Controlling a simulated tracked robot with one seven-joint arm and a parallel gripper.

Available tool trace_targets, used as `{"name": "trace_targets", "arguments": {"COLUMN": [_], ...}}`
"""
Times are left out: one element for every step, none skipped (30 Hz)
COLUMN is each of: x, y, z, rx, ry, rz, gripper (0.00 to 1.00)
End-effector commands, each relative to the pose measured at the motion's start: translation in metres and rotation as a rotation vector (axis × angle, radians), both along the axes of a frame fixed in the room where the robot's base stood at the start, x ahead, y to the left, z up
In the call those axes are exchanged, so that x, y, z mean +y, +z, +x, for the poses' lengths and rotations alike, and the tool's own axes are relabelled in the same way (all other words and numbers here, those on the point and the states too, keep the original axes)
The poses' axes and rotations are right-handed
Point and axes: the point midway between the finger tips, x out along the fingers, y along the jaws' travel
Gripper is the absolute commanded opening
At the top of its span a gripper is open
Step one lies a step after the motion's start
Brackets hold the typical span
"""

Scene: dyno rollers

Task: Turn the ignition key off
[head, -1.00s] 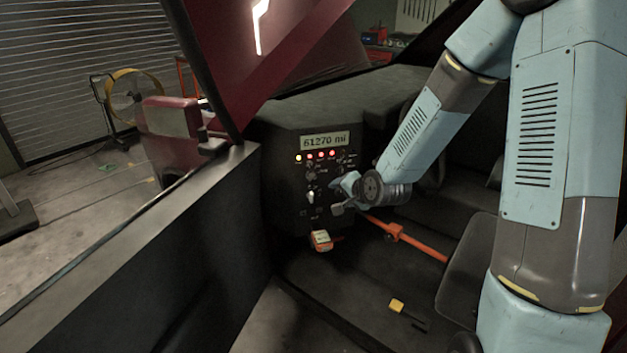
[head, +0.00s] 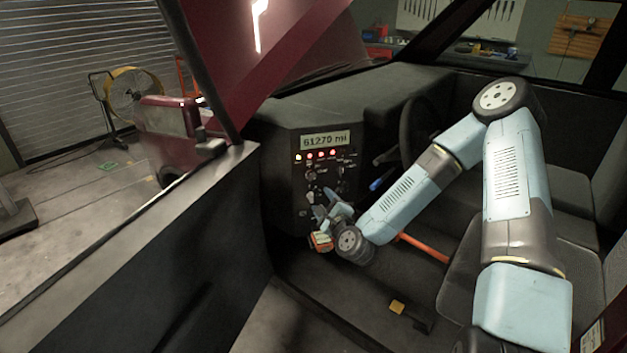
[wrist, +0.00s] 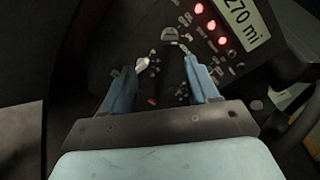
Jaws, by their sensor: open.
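The dark dash panel (head: 297,190) carries a lit mileage display (head: 325,139) and several small controls. A pale lever-like control, possibly the ignition key (wrist: 143,63), shows in the wrist view between my fingers, nearer the left one. I cannot tell for sure that it is the key. A dark knob (wrist: 170,33) sits above it. My gripper (wrist: 160,72) is open, its two blue fingers spread toward the panel, with nothing seen between them in grip. In the head view my gripper (head: 328,204) is in front of the panel's lower part and hides some controls.
Red warning lights (head: 320,155) glow below the display. An orange-and-white device (head: 320,241) is low beside my gripper. An orange bar (head: 424,248) and a yellow item (head: 397,307) are by the floor. The steering wheel (head: 412,128) and seats stand to the right, the door at left.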

Motion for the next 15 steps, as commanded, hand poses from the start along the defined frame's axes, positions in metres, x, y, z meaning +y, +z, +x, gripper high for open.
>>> {"name": "trace_targets", "arguments": {"x": [-0.002, -0.003, -0.004, -0.005, -0.006, -0.007, -0.007, -0.008, -0.008, -0.008, -0.007, -0.006, -0.005, -0.004, -0.003], "y": [-0.002, -0.002, -0.002, -0.002, -0.002, -0.003, -0.003, -0.002, -0.002, -0.002, -0.002, -0.002, -0.002, -0.002, -0.001], "z": [0.0, 0.0, 0.0, 0.0, 0.0, 0.0, 0.0, 0.0, 0.001, 0.002, 0.004, 0.007, 0.009, 0.012, 0.018], "rx": [0.005, 0.005, 0.004, 0.004, 0.003, 0.004, 0.003, 0.003, 0.001, 0.001, 0.001, 0.0, 0.0, 0.0, -0.001], "ry": [-0.024, -0.036, -0.051, -0.06, -0.069, -0.078, -0.082, -0.085, -0.089, -0.09, -0.09, -0.09, -0.09, -0.09, -0.09], "rz": [0.046, 0.072, 0.1, 0.118, 0.133, 0.149, 0.157, 0.163, 0.169, 0.171, 0.172, 0.172, 0.172, 0.172, 0.171], "gripper": [0.6, 0.6, 0.6, 0.6, 0.6, 0.6, 0.6, 0.6, 0.6, 0.6, 0.6, 0.6, 0.6, 0.6, 0.6]}}
